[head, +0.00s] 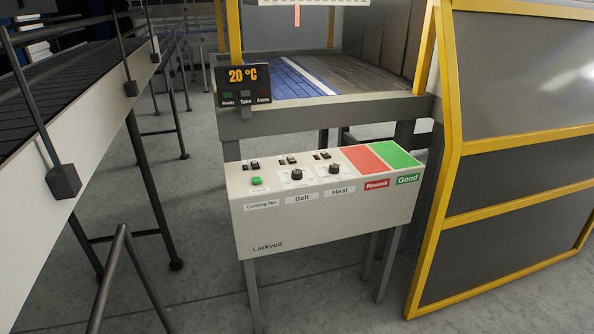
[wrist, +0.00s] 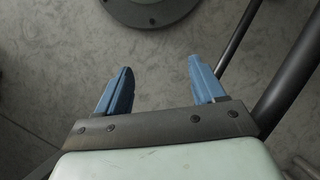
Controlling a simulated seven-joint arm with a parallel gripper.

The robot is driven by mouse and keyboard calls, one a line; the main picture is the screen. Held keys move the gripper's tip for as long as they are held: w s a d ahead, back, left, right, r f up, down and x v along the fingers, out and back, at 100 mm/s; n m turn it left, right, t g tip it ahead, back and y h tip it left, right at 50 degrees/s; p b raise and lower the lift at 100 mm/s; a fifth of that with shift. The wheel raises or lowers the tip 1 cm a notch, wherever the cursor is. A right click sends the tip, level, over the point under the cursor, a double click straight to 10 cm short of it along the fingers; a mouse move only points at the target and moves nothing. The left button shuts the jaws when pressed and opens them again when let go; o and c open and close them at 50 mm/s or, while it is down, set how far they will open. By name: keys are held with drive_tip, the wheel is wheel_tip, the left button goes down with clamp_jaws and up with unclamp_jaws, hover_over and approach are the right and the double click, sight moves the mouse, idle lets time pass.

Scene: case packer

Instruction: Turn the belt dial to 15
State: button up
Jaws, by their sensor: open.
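The belt dial (head: 297,175) is a small black knob on the sloped top of a white control box (head: 290,228), above the label "Belt". I cannot read where the dial points. A similar heat dial (head: 335,168) sits to its right, above the label "Heat". My gripper (wrist: 160,80) shows only in the wrist view, with two blue fingers spread apart and nothing between them. It is over bare grey floor, away from the control box. The dials are not in the wrist view.
A display (head: 244,86) reading 20 °C stands behind the box. A green button (head: 257,181) and small switches share the panel with red and green pads. A conveyor (head: 85,110) with dark rails runs along the left. A yellow-framed machine (head: 510,140) stands at right.

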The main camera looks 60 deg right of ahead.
drive_tip(key=w+d+r+m+t, duration=0.1)
drive_tip(key=w+d+r+m, duration=0.1)
drive_tip(key=w+d+r, duration=0.65)
drive_tip(key=w+d+r+m+t, duration=0.15)
drive_tip(key=w+d+r, duration=0.45)
drive_tip(key=w+d, duration=0.6)
drive_tip(key=w+d+r+m+t, duration=0.1)
drive_tip(key=w+d+r+m, duration=0.15)
drive_tip(key=d+r, duration=0.8)
drive_tip(key=w+d+r+m+t, duration=0.1)
drive_tip(key=w+d+r, duration=0.3)
drive_tip(key=d+r, duration=0.7)
drive_tip(key=w+d+r+m+t, duration=0.1)
drive_tip(key=w+d+r, duration=0.35)
drive_tip(key=r, duration=1.05)
drive_tip(key=m+h, duration=0.1)
drive_tip(key=m, duration=1.2)
approach(297, 171)
drive_tip(key=shift+t, duration=0.35)
wheel_tip(297, 171, down, 9)
drive_tip(key=shift+s+f, duration=0.1)
drive_tip(key=shift+s, duration=0.05)
drive_tip(key=shift+c, duration=0.2)
